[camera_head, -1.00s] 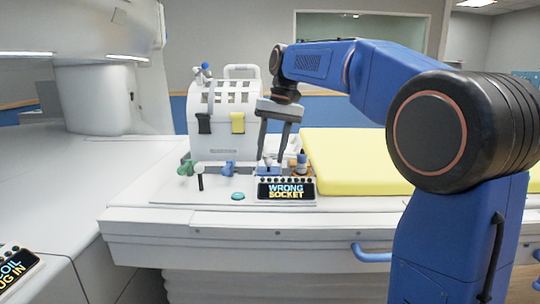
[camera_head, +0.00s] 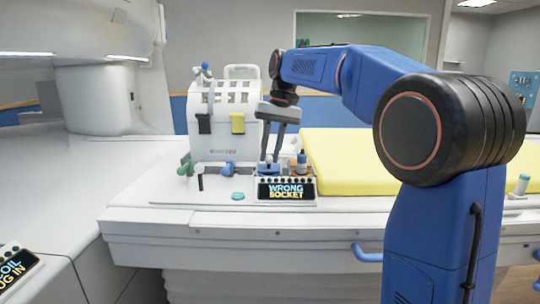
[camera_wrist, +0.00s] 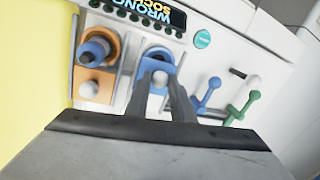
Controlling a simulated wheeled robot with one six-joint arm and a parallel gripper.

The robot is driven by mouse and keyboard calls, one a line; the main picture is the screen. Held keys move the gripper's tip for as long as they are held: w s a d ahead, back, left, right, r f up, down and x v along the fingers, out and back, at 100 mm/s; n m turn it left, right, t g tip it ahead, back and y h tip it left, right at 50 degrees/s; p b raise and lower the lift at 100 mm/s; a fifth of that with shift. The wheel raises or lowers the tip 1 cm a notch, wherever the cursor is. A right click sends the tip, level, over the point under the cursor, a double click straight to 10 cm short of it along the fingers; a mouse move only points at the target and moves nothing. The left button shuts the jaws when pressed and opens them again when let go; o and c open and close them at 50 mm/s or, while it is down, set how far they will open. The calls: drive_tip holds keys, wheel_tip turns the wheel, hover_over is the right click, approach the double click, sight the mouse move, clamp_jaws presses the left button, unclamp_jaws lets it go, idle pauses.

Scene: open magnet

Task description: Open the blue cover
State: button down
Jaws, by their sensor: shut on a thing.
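The blue cover (camera_wrist: 145,66) is in the middle of the wrist view, with a small pale knob (camera_wrist: 160,77) on it. My gripper (camera_wrist: 160,82) has its two dark fingers on either side of this knob and is shut on it. A round pale socket part shows just beyond the knob. In the head view, my gripper (camera_head: 269,158) points down at the small blue cover (camera_head: 268,169) behind the display. How far the cover is open I cannot tell.
An orange socket (camera_wrist: 112,45) with a blue plug (camera_wrist: 95,49) stands beside the blue one. A display (camera_head: 286,189) reads "WRONG SOCKET". Green (camera_head: 185,168) and blue (camera_head: 228,168) handles stand left. A white case (camera_head: 220,125) stands behind; a yellow pad (camera_head: 355,160) lies right.

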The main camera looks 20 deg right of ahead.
drive_tip(key=w, duration=0.2)
drive_tip(key=w+d, duration=0.1)
drive_tip(key=w, duration=0.1)
drive_tip(key=shift+d, duration=0.15)
drive_tip(key=c, duration=1.5)
unclamp_jaws()
drive_tip(key=shift+c, duration=0.2)
drive_tip(key=shift+r, duration=0.1)
